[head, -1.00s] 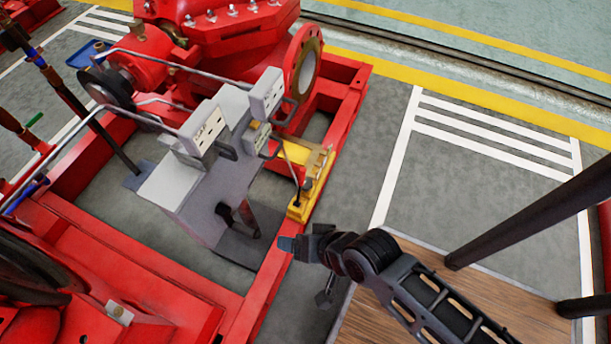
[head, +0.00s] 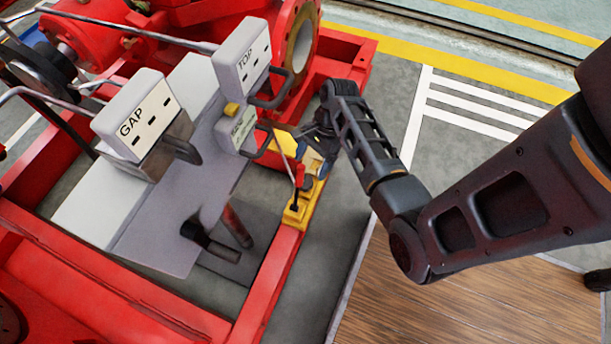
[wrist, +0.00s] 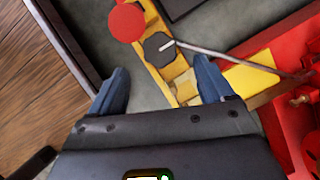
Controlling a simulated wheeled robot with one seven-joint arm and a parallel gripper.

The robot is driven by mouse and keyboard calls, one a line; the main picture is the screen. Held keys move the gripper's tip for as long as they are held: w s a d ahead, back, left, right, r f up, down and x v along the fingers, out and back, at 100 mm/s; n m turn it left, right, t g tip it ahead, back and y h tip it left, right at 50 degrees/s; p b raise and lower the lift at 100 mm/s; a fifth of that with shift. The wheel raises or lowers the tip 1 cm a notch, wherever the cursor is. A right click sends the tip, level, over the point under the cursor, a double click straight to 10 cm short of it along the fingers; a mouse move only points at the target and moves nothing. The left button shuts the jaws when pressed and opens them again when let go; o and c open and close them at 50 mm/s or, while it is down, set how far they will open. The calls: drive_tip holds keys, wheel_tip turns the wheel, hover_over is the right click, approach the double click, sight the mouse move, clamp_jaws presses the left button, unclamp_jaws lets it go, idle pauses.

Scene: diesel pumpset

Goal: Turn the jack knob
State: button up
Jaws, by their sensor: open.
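The yellow jack (head: 294,215) stands at the right edge of the red frame in the head view. A red round knob (wrist: 126,22), which looks like the jack knob, sits on the yellow body (wrist: 182,88) in the wrist view. My gripper (wrist: 160,66) is open, with blue fingers on either side of the yellow body and the red knob beyond the fingertips. In the head view my gripper (head: 316,160) is partly hidden at the jack.
A grey stand with panels marked GAP (head: 135,122) and TOP (head: 243,60) is close left of my gripper. Bent grey handles (head: 272,100) stick out from it. The red frame (head: 262,285) runs along the floor. A wooden platform (head: 480,300) is at lower right.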

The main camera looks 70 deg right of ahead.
sight(305, 181)
drive_tip(key=b+x, duration=0.2)
drive_tip(key=x, duration=0.4)
drive_tip(key=shift+a+f+b, duration=0.1)
drive_tip(key=shift+f+b, duration=0.15)
drive_tip(key=shift+b, duration=0.1)
drive_tip(key=shift+c, duration=0.5)
drive_tip(key=c, duration=0.9)
